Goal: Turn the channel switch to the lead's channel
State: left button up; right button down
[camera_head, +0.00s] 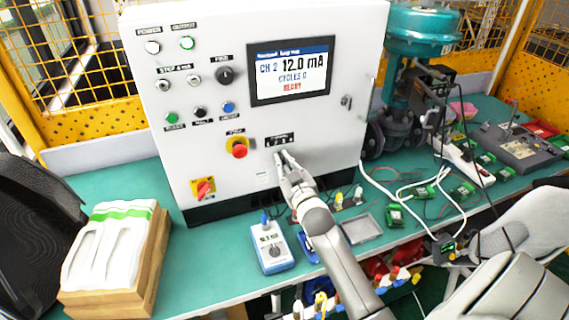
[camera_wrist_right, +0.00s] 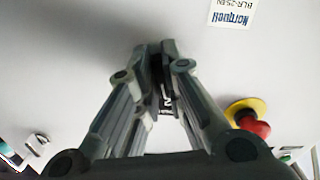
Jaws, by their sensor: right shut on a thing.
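The channel switch sits low on the front of the white control cabinet (camera_head: 225,60), under a small dark label (camera_head: 279,141) whose numbers are too small to read surely. My right gripper (camera_head: 281,156) is at the switch and covers most of it. In the right wrist view my right gripper (camera_wrist_right: 158,68) has its fingers shut on the dark switch knob (camera_wrist_right: 158,90), between the fingertips. The screen (camera_head: 291,71) reads CH 2, 12.0 mA. Thin leads (camera_head: 345,199) with coloured ends lie on the bench beside the cabinet; which channel they belong to cannot be told. My left gripper is not in view.
A red emergency button (camera_head: 238,148) sits left of the switch, with a red and yellow rotary switch (camera_head: 203,189) below. A blue-white handheld meter (camera_head: 271,249), a grey tray (camera_head: 361,231) and a wooden stand (camera_head: 150,262) are on the green bench (camera_head: 205,270). A teal valve actuator (camera_head: 420,28) stands right.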

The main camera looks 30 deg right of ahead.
jog(key=c, duration=1.5)
grip_release()
jog(key=shift+c, duration=0.2)
jog(key=v, duration=1.2)
jog(key=shift+f, duration=0.1)
